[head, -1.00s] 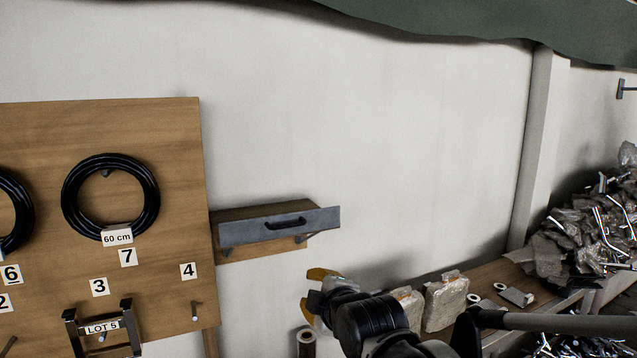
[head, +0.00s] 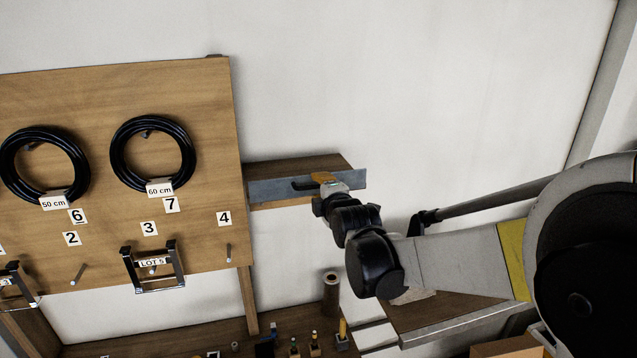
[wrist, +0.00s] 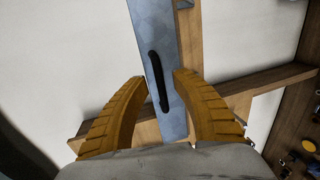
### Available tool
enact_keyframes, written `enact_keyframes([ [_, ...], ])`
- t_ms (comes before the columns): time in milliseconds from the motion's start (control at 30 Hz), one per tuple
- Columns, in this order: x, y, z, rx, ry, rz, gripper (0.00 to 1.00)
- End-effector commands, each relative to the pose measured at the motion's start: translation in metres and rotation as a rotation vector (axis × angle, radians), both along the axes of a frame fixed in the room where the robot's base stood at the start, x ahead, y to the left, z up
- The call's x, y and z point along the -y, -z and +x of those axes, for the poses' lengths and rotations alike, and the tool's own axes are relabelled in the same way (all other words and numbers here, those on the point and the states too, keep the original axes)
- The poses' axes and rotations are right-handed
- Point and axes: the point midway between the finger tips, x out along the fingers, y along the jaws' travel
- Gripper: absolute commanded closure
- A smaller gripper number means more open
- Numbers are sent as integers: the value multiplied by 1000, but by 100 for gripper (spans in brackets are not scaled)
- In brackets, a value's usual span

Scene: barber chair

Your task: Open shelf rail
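The shelf rail (head: 268,188) is a grey-blue metal strip along the front of a small wooden wall shelf (head: 290,168). A black bar handle (head: 300,185) sits on its face. My gripper (head: 325,177) is at the right part of the rail in the head view and covers the handle's right end. In the wrist view the rail (wrist: 152,25) runs up the picture, and the handle (wrist: 158,82) shows between the two yellow fingers of my gripper (wrist: 161,76). The fingers are spread apart, one on each side of the handle. Contact with the handle is not visible.
A wooden pegboard (head: 205,110) with black hose coils (head: 117,158) and numbered labels stands left of the shelf. Below are a bench with small bottles and a brown roll (head: 331,295). The wall above and right of the rail is bare.

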Motion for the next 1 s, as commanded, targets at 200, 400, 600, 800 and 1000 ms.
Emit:
enact_keyframes([
  [200, -4, 3, 15, 0, 0, 0, 68],
  [400, -4, 4, 15, 0, 0, 0, 68],
  [600, -4, 4, 15, -1, 0, 0, 100],
  [800, -4, 4, 15, 1, 0, 0, 100],
  [1000, -4, 9, 14, 37, 0, 11, 100],
])
